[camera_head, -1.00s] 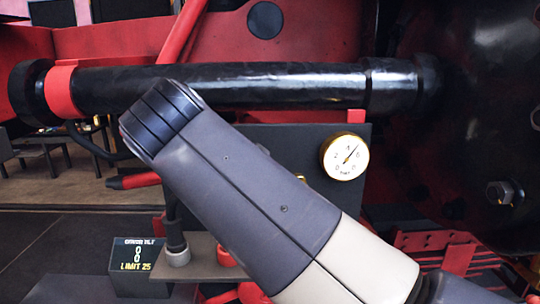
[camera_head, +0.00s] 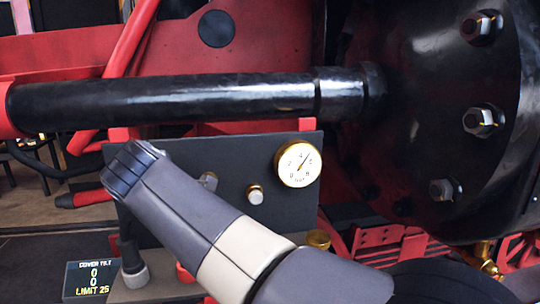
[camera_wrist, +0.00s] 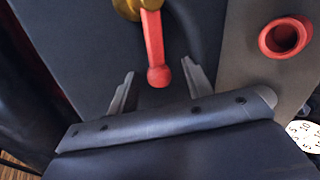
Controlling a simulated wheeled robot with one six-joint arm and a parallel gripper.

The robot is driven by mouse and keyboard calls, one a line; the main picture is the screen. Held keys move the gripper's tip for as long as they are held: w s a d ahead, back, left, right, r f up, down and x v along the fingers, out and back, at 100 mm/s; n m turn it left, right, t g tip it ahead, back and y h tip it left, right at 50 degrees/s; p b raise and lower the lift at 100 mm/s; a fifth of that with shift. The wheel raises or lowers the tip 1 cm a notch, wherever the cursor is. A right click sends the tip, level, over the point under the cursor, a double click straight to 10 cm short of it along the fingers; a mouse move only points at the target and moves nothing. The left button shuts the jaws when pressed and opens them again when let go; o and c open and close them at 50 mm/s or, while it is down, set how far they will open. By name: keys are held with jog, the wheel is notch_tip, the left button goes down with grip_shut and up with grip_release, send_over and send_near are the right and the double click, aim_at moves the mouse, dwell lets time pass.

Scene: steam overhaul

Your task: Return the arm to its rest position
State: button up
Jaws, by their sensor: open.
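My arm crosses the lower middle of the head view, reaching up and left in front of a dark panel (camera_head: 235,150). The gripper's fingers do not show in the head view. In the wrist view my gripper (camera_wrist: 158,85) is open, with its two grey fingers apart and nothing held between them. A red lever (camera_wrist: 153,45) on a brass fitting (camera_wrist: 135,8) shows beyond and between the fingertips. I cannot tell how close it is to them.
A round gauge (camera_head: 298,165) sits on the panel. A black pipe (camera_head: 170,98) runs above, ending at a large bolted black cover (camera_head: 440,110) on the right. A small display (camera_head: 93,281) stands lower left. A red ring (camera_wrist: 285,37) sits on a grey shelf in the wrist view.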

jog(key=shift+r, duration=0.1)
jog(key=b+v, duration=0.1)
jog(key=v, duration=0.9)
jog(key=w+a+f+n+h, duration=0.1)
jog(key=w+f, duration=0.6)
jog(key=w, duration=0.1)
jog(key=shift+a+f+h+p, duration=0.2)
jog(key=shift+a+h+p, duration=0.1)
jog(key=shift+a+p, duration=0.1)
jog(key=shift+r, duration=0.1)
